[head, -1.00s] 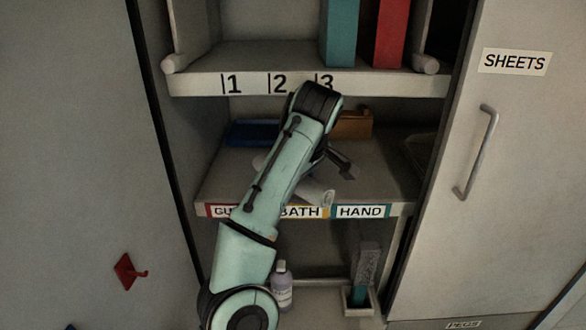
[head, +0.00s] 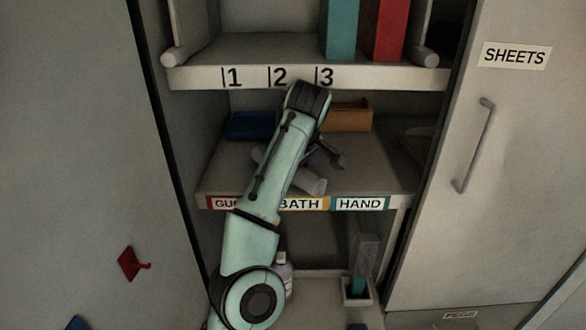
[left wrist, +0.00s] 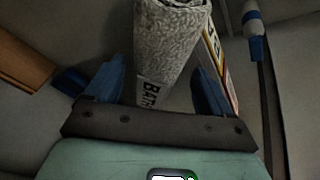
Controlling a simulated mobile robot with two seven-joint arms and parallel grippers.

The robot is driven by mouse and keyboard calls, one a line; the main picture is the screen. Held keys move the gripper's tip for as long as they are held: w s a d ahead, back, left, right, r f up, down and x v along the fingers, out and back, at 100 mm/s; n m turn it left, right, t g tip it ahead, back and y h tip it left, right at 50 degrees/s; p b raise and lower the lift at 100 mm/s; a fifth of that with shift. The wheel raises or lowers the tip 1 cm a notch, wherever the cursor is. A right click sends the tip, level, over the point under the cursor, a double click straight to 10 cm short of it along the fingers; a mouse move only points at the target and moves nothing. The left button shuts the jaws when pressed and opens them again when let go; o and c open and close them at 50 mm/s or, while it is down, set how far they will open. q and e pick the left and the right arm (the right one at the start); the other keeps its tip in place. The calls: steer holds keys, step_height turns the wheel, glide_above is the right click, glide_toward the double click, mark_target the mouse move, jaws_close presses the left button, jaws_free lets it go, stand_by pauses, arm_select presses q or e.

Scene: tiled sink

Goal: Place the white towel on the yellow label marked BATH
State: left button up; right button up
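The white towel (head: 308,182) is a rolled, greyish-white bundle on the middle shelf, its round end close to the front edge above the yellow BATH label (head: 302,204). My arm hides part of the towel and the label's left end. In the left wrist view, the towel (left wrist: 172,45) carries a tag reading BATH and lies between the blue fingers of my left gripper (left wrist: 158,85). The fingers are spread, with a gap visible on the left side. In the head view, my left gripper (head: 325,152) is just above the shelf, partly hidden. My right gripper is out of view.
The shelf edge also bears a HAND label (head: 360,204) and a red-edged label partly covered by my arm. A blue tray (head: 248,125) and a brown box (head: 350,116) stand behind. The numbered shelf (head: 300,77) is above. A cabinet door (head: 510,140) bounds the right.

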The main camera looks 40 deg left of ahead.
arm_select(q)
steer(key=shift+r, duration=0.2)
steer(key=p+v, duration=0.2)
steer(key=v, duration=0.2)
steer(key=shift+r, duration=0.25)
steer(key=s+d+b, duration=0.1)
steer(key=s+d, duration=0.1)
steer(key=d, duration=0.1)
steer(key=d+b, duration=0.1)
steer(key=shift+s+d+f+b, duration=0.25)
steer(key=shift+s+d+b, duration=0.05)
steer(key=shift+s+d, duration=0.1)
steer(key=s+d+b, duration=0.1)
steer(key=s+d, duration=0.3)
steer(key=d, duration=0.1)
steer(key=shift+d+r, duration=0.2)
steer(key=shift+r, duration=0.15)
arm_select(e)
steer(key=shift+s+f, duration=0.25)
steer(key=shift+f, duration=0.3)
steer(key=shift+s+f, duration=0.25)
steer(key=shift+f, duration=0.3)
